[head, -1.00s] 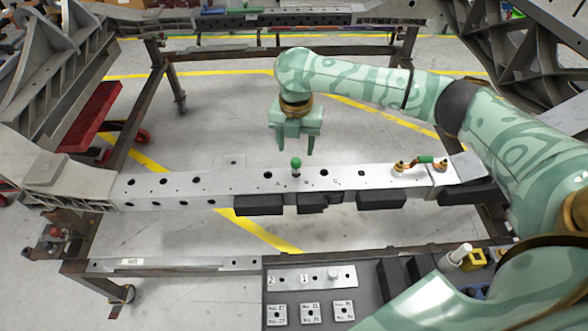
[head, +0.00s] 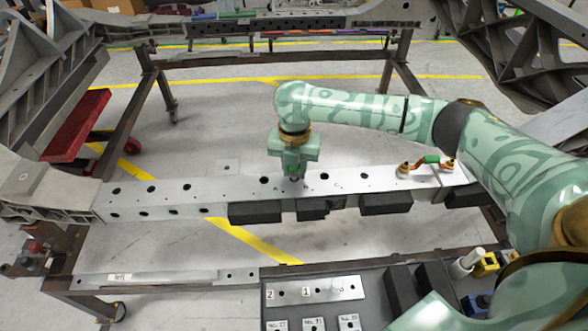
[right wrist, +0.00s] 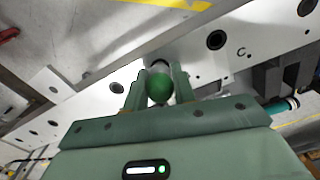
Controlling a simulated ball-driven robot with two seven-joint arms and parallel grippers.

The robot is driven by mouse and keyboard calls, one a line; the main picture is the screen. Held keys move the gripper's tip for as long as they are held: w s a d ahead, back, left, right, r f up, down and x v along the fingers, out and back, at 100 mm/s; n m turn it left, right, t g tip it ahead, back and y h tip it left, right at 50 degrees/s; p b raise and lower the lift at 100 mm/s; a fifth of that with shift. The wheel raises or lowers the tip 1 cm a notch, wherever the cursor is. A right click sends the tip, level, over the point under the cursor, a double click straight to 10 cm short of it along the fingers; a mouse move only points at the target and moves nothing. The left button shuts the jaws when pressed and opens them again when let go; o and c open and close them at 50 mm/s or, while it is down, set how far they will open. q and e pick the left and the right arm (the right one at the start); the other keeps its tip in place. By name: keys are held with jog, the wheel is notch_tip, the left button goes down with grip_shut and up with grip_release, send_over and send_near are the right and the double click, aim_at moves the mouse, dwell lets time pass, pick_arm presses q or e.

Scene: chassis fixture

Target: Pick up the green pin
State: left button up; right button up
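The green pin shows in the right wrist view as a round green knob (right wrist: 158,87) between the two fingers, which appear to touch it on both sides. In the head view the fingers of my right gripper (head: 295,168) are close together over the pin's place on the silver beam (head: 228,190) and hide most of the pin. I cannot tell how deep its shank sits in the beam. My right gripper also shows in the right wrist view (right wrist: 157,82). My left gripper is not in view.
A green-and-copper handle piece (head: 431,160) stands on the beam's right part. Black blocks (head: 255,212) line its front side. A dark tray with a numbered plate (head: 345,289) and several labelled tags lies in front. A red part (head: 75,130) is at the left.

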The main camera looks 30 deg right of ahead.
grip_shut()
